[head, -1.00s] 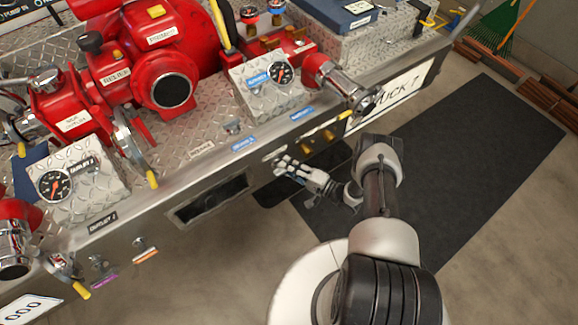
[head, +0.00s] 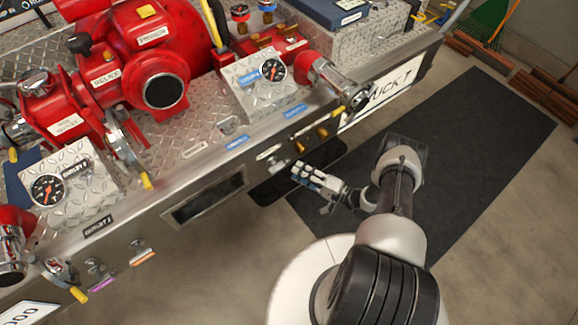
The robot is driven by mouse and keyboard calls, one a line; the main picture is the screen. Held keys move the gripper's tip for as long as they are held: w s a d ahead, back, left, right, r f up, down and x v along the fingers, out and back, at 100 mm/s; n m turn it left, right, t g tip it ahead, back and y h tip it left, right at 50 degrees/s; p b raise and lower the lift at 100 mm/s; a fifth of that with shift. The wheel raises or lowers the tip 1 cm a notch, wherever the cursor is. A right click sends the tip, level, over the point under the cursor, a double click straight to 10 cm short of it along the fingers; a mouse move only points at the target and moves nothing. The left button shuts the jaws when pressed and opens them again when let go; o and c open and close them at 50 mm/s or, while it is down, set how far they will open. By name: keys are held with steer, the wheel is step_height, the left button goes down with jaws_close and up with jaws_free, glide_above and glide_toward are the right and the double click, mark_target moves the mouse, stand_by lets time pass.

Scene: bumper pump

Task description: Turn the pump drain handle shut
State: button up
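The red pump (head: 160,80) sits on the diamond-plate deck at the left. I cannot read a drain label on any handle. On the front panel, a small pale plate (head: 270,152) has a small fitting just below it, which may be the drain handle; its position is too small to tell. My gripper (head: 298,172) is in front of the panel, a little below and right of that plate, pointing up and left. It appears apart from the panel, with nothing visible held. Its finger opening is too small to judge.
Two brass knobs (head: 322,132) stick out of the panel just above my gripper. Chrome handles with purple and orange tags (head: 143,258) are at lower left. A red outlet with chrome end (head: 340,85) overhangs the panel. A dark mat (head: 450,140) lies on open floor at right.

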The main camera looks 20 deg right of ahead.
steer(key=shift+v, duration=2.35)
